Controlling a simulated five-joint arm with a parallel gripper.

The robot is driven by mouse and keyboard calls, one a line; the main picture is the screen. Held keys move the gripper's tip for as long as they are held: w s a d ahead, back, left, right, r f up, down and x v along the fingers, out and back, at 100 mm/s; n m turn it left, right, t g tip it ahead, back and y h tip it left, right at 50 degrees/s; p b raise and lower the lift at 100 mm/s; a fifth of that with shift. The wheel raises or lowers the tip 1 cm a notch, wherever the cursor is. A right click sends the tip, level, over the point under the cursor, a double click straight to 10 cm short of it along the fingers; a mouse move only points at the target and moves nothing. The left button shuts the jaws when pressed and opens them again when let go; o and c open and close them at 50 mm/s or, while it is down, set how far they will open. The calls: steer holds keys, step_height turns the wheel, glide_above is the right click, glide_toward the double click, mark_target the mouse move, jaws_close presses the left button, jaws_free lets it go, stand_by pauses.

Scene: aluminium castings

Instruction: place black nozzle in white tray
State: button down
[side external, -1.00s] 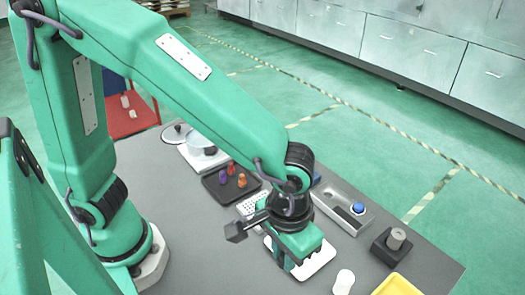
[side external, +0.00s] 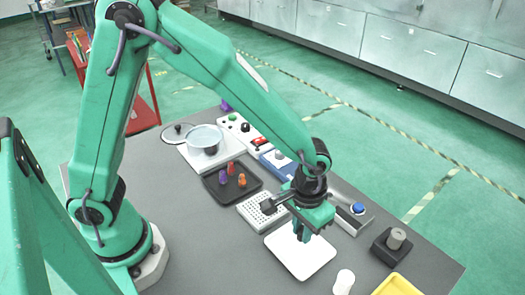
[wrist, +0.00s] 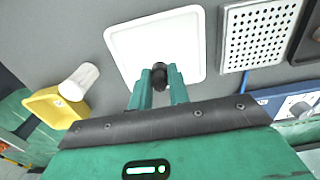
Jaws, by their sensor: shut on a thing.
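The black nozzle (wrist: 160,77) shows between my fingertips in the wrist view. My gripper (wrist: 161,84) is shut on it. In the side view my gripper (side external: 302,234) is over the far part of the white tray (side external: 300,260), fingers pointing down. The nozzle cannot be made out there. The wrist view shows the white tray (wrist: 130,42) empty, behind the nozzle. Whether the nozzle touches the tray cannot be told.
A perforated white block (side external: 262,213) and a black tray with coloured pieces (side external: 225,194) lie left of the white tray. A white cylinder (side external: 344,282), a yellow tray (side external: 398,286) and a black block with a grey cylinder (side external: 390,246) stand to the right.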

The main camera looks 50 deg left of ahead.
mark_target(302, 228)
steer(key=shift+f, duration=2)
steer(key=c, duration=1.3)
jaws_free()
steer(key=shift+f, duration=0.15)
step_height(302, 228, up, 12)
steer(key=shift+f, duration=0.1)
steer(key=shift+r, duration=0.3)
